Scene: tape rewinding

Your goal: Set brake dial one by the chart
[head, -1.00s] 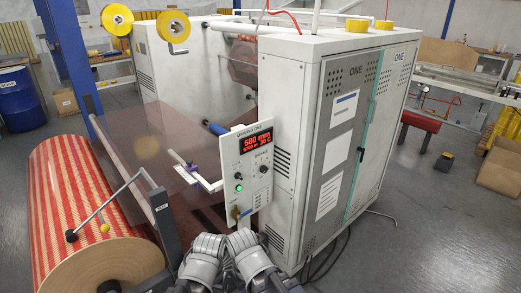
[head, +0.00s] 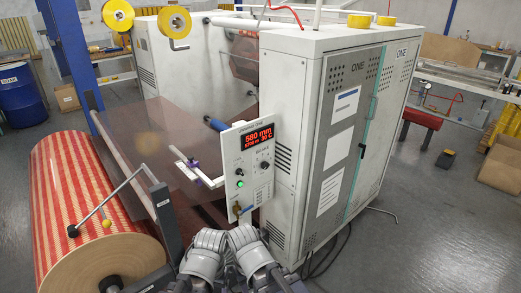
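The control panel (head: 247,170) stands upright in the middle of the head view, with a red lit display (head: 257,136) on top that reads about 580 mm. A small dark round dial (head: 264,165) sits below the display on the right; its setting and its label are too small to read. A green lit button (head: 239,184) is at the lower left of the panel. White sheets (head: 336,145) are on the grey cabinet door; their text is unreadable, so I cannot tell whether one is the chart. My arms show at the bottom centre, below the panel; no gripper fingers show.
A large red-and-cream striped roll (head: 75,190) lies at the left, with a crank arm (head: 110,203) over it. A translucent brown film web (head: 160,130) spans toward the machine. The white machine cabinet (head: 285,130) stands right of the panel. Open floor (head: 420,220) is at the right.

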